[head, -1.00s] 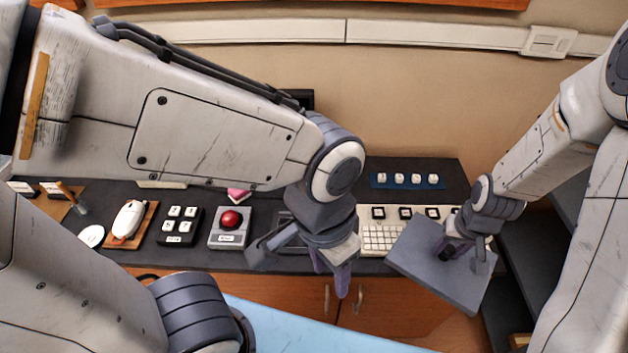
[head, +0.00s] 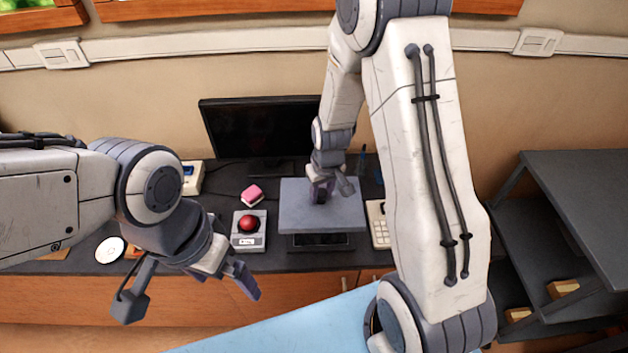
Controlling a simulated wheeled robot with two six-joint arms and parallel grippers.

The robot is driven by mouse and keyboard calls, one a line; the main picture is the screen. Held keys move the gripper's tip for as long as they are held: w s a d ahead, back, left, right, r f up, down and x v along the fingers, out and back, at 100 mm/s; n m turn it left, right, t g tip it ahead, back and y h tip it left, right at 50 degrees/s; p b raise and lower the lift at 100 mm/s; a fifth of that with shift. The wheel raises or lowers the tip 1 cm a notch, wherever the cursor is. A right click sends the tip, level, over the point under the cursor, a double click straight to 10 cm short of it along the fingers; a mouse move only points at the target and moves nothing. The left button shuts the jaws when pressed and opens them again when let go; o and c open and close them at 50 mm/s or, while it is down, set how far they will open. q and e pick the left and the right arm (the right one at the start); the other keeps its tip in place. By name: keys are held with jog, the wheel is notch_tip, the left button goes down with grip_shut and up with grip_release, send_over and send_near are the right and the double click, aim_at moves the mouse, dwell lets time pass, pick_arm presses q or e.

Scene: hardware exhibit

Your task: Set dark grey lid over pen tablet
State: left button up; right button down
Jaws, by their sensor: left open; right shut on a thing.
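The dark grey lid (head: 300,217) is a flat square plate in the middle of the head view. My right gripper (head: 322,197) is shut on it from above. The lid hangs over the back part of the pen tablet (head: 318,242), a dark flat slab on the counter. The tablet's front part shows below the lid; the rest is hidden. I cannot tell how high the lid is above it. My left gripper (head: 190,290) is open and empty, in front of the counter at the left.
A trackball with a red ball (head: 248,223) stands just left of the tablet, and a keyboard (head: 379,225) just right. A pink block (head: 252,195) and a dark monitor (head: 262,130) are behind. A grey shelf rack (head: 570,190) stands at the right.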

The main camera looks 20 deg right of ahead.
jog(key=shift+w+r, duration=0.2)
jog(key=shift+w, duration=0.05)
jog(key=shift+f, duration=0.2)
pick_arm(q)
notch_tip(320, 180, down, 9)
jog(key=b, duration=0.9)
jog(key=shift+b, duration=0.35)
pick_arm(e)
notch_tip(320, 180, down, 11)
jog(key=shift+r, duration=0.15)
pick_arm(q)
jog(key=shift+f, duration=0.1)
pick_arm(e)
jog(key=shift+s, duration=0.15)
pick_arm(q)
jog(key=shift+f+b, duration=0.9)
jog(key=shift+b, duration=0.05)
pick_arm(e)
jog(key=shift+f, duration=0.9)
grip_release()
pick_arm(q)
jog(key=shift+r, duration=0.15)
pick_arm(e)
jog(key=shift+r, duration=0.1)
